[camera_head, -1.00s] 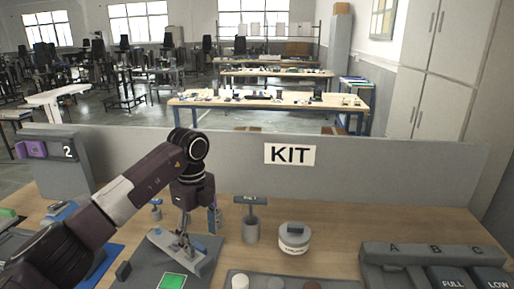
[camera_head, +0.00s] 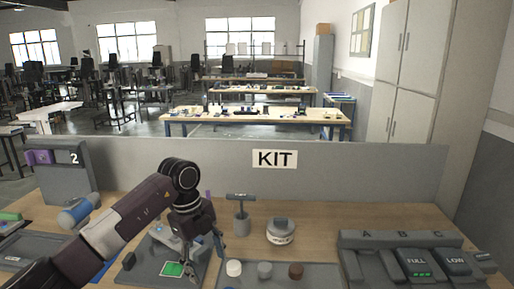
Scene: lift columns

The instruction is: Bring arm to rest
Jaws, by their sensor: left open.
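My left arm comes in from the lower left across the wooden bench. Its gripper (camera_head: 205,258) points down with its fingers apart and nothing seen between them. My right gripper does not show.
A tray with small round pieces (camera_head: 264,270) lies in front. A panel marked KIT (camera_head: 275,158) closes the back.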

